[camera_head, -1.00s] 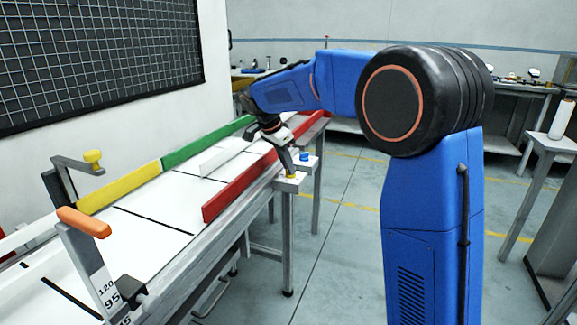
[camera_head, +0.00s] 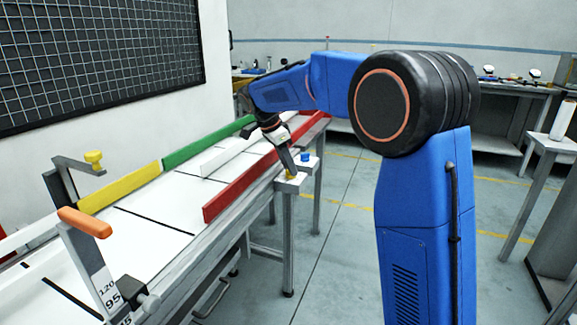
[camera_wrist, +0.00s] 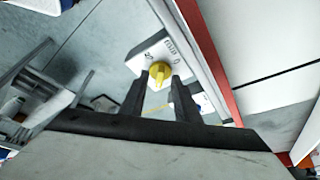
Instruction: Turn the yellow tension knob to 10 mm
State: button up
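The yellow tension knob (camera_wrist: 160,71) sits on a pale plate (camera_wrist: 150,55) marked 20, mm and 0 in the wrist view. The exact mark it points to is hard to tell. In the head view a bit of the yellow knob (camera_head: 291,177) shows at the tip of my gripper, beside the red rail. My gripper (camera_wrist: 161,90) is open, with one dark finger on each side of the knob. Narrow gaps seem to show between fingers and knob. In the head view my gripper (camera_head: 288,172) points down at the plate.
A blue button (camera_head: 304,156) stands close behind the knob. A red rail (camera_head: 250,185) runs along the white table beside it. A bracket with another yellow knob (camera_head: 93,158) and an orange handle (camera_head: 84,221) stand at the left.

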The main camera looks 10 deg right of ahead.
jog(key=v, duration=1.7)
jog(key=shift+r, duration=0.15)
jog(key=s+d+f+n+y, duration=0.1)
jog(key=s+d+f+n, duration=0.2)
jog(key=s, duration=0.4)
jog(key=s+d+f+n+t+y, duration=0.1)
jog(key=s+d+n, duration=0.2)
jog(key=s+d, duration=0.35)
jog(key=s+d+f+n+y, duration=0.1)
jog(key=s+d+f+n, duration=0.15)
jog(key=s, duration=0.65)
jog(key=s+d+f+n+t, duration=0.1)
jog(key=s+f+n, duration=0.2)
jog(key=s+f, duration=0.5)
jog(key=s+d+f+n+t+y, duration=0.1)
jog(key=s+f+n, duration=0.3)
jog(key=s+f, duration=0.5)
jog(key=s, duration=0.2)
jog(key=shift+s+d+t, duration=0.4)
jog(key=shift+a, duration=0.1)
